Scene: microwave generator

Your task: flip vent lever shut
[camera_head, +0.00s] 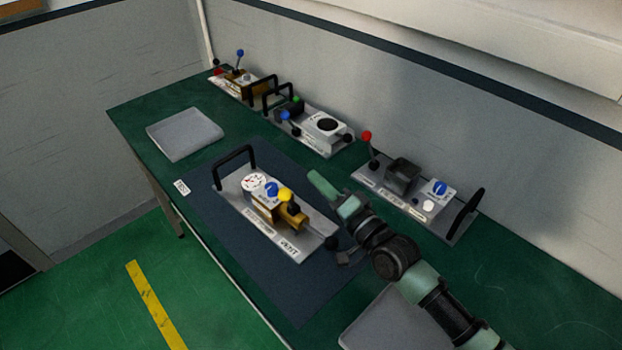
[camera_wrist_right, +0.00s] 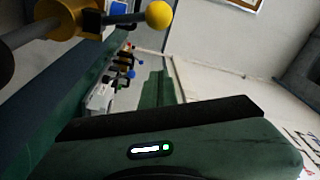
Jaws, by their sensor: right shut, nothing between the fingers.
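The vent lever has a yellow ball knob (camera_head: 285,195) above a brass valve body (camera_head: 290,217) on the metal panel (camera_head: 262,236) lying on the dark blue mat. In the right wrist view the yellow knob (camera_wrist_right: 158,14) sits on a grey rod sticking out from the brass valve (camera_wrist_right: 70,18), at the top left. My right gripper (camera_head: 320,182) is shut and empty. It appears just right of the knob in the head view, with a gap between them. Whether they touch in depth cannot be told. My left gripper is out of view.
The panel also carries a gauge (camera_head: 253,182), a blue knob (camera_head: 271,188) and a black handle (camera_head: 235,158). A panel with a red-knobbed lever (camera_head: 367,136) stands behind my right arm. Other panels line the wall. Grey trays (camera_head: 185,132) lie at left and front right.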

